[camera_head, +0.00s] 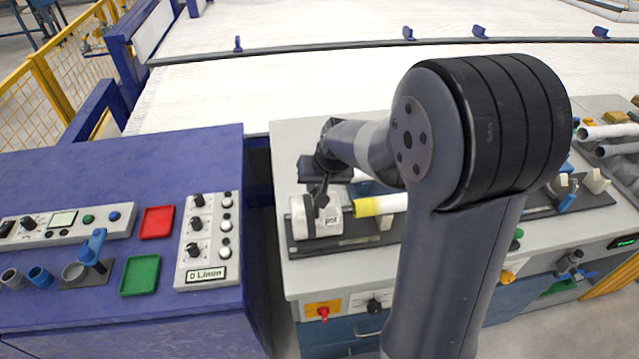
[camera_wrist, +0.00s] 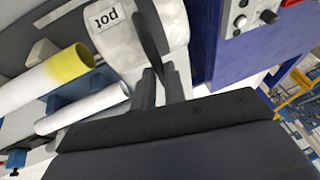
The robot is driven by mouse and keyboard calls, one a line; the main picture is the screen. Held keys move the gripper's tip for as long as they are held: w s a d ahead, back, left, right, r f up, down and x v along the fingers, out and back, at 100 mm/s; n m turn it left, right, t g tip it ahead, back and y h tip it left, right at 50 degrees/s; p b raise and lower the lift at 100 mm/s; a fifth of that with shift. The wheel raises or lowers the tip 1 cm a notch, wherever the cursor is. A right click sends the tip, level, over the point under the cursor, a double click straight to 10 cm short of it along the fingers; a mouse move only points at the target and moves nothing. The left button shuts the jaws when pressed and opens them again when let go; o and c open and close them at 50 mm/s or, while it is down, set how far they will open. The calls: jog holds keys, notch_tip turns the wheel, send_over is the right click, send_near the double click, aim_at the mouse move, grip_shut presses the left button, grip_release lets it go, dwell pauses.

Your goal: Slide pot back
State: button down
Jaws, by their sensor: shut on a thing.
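The pot (camera_head: 328,221) is a white rounded block with a "pot" label, at the left end of a dark rail on the grey bench. It also shows at the top of the wrist view (camera_wrist: 130,42). My gripper (camera_head: 318,196) reaches down onto it from above and behind, and its dark fingers are shut on the pot. In the wrist view the fingers (camera_wrist: 155,75) lie against its white surface. The exact contact is partly hidden. A white pipe with a yellow end (camera_head: 381,205) lies just right of the pot, its yellow end close to it.
A second white pipe (camera_wrist: 85,107) lies beside the yellow-ended one in the wrist view. A blue console (camera_head: 120,165) with knobs, a red tray (camera_head: 156,222) and a green tray (camera_head: 140,275) stands to the left, across a gap. My arm hides the bench middle.

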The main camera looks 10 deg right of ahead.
jog(key=c, duration=1.5)
grip_release()
jog(key=shift+a, duration=0.35)
jog(key=shift+d+r, duration=0.1)
jog(key=v, duration=1)
jog(key=shift+s+r+b, duration=0.1)
jog(key=shift+r+b, duration=0.2)
jog(key=shift+b, duration=0.1)
jog(key=p+x, duration=0.1)
jog(key=x, duration=1)
jog(key=shift+d, duration=0.15)
jog(key=shift+s+d, duration=0.1)
jog(key=shift+d, duration=0.75)
jog(key=shift+a, duration=0.15)
